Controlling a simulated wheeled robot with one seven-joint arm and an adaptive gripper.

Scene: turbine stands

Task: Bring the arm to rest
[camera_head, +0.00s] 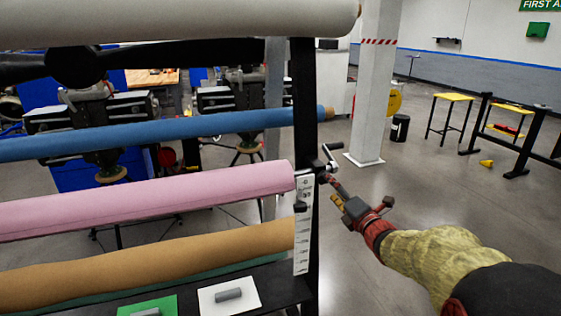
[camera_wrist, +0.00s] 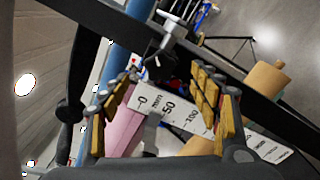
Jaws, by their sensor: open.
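My gripper (camera_head: 348,196) is at the right end of a roll rack, beside its black upright (camera_head: 305,105). In the wrist view my gripper (camera_wrist: 168,84) has its two gold-padded fingers spread apart with nothing clasped between them. A metal crank handle (camera_head: 327,160) on the upright is just ahead of the fingers; it also shows in the wrist view (camera_wrist: 172,30). A white ruler strip (camera_head: 303,235) lies below the handle; its numbered face (camera_wrist: 165,106) shows between the fingers. Whether a finger touches the rack cannot be told. My arm reaches in from the lower right.
The rack holds white (camera_head: 180,20), blue (camera_head: 150,136), pink (camera_head: 150,200) and tan (camera_head: 150,262) rolls. A white card with a grey piece (camera_head: 229,295) sits on its lower shelf. A white column (camera_head: 376,80) and yellow stools (camera_head: 455,97) stand beyond. Open floor lies right of the rack.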

